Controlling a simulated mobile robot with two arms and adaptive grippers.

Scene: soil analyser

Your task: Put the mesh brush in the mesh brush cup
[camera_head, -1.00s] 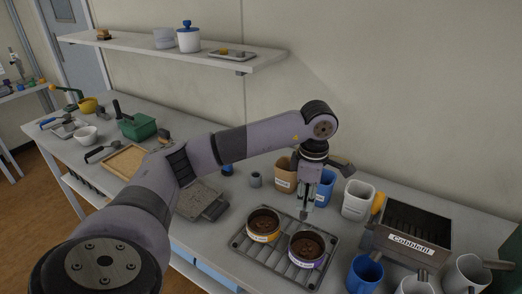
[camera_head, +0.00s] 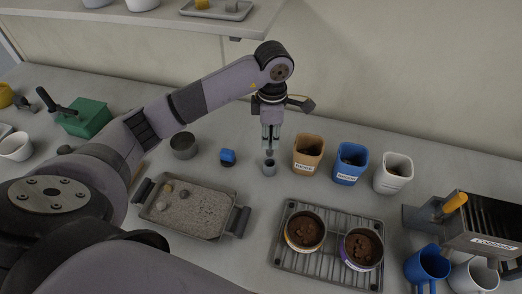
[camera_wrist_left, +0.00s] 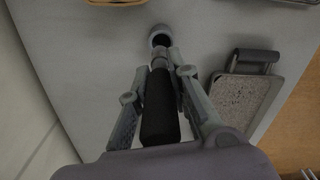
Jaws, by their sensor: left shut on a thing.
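My left gripper (camera_head: 270,142) is shut on the mesh brush, whose black handle (camera_wrist_left: 158,112) and metal neck show between the fingers in the left wrist view. The small grey mesh brush cup (camera_head: 269,169) stands on the bench directly below the fingertips; it also shows as a round rim with a dark opening in the left wrist view (camera_wrist_left: 159,31). The brush points down at this opening. Its lower end is at or just above the rim; I cannot tell whether it is inside. My right gripper is not in view.
Beside the cup stand a blue-topped item (camera_head: 228,156) and a brown labelled cup (camera_head: 308,155), then blue (camera_head: 350,164) and white (camera_head: 393,174) cups. A gravel tray (camera_head: 193,219) and a wire rack (camera_head: 286,262) with two soil pots lie nearer. A shelf (camera_head: 150,18) is above.

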